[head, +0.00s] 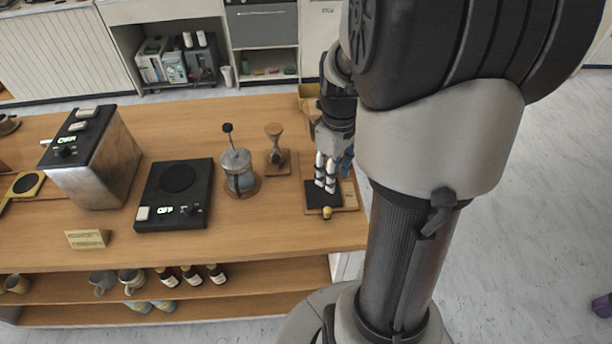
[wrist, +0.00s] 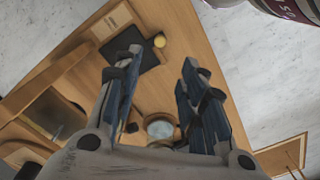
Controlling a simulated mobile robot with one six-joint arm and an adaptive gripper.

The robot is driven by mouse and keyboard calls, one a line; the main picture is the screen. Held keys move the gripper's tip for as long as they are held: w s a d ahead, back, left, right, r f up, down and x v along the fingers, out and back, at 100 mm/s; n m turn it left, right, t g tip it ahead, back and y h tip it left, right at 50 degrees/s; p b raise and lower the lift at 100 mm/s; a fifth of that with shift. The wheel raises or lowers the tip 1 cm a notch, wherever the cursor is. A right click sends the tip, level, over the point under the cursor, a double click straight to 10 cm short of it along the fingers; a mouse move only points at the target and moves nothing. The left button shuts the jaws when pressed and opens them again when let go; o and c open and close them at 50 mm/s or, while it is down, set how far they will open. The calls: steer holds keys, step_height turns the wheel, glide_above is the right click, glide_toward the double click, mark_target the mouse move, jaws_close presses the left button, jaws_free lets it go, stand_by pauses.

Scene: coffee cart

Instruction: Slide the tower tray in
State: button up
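The tower tray, a flat black panel (head: 318,195), lies on a wooden base (head: 350,196) at the right end of the counter. A small yellow knob (head: 327,212) sits at its front edge. In the wrist view the black tray (wrist: 151,62) and yellow knob (wrist: 160,41) show beyond my fingertips. My gripper (head: 328,182) is over the tray area, pointing down. In the wrist view my gripper (wrist: 162,60) is open, its blue-grey fingers wide apart with nothing between the tips. The left finger hides part of the tray. Whether the fingers touch anything is unclear.
A French press (head: 238,170), an hourglass-shaped dripper (head: 276,148), a black scale-like plate (head: 175,195) and a metal machine (head: 95,158) stand left on the counter (head: 290,231).

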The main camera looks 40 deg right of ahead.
mark_target(328, 209)
steer(key=f+b, duration=0.2)
steer(key=f, duration=0.6)
steer(key=f+b, duration=0.3)
steer(key=f, duration=0.5)
steer(key=shift+w+a, duration=0.1)
steer(key=shift+w, duration=0.1)
steer(key=shift+c, duration=0.5)
jaws_close()
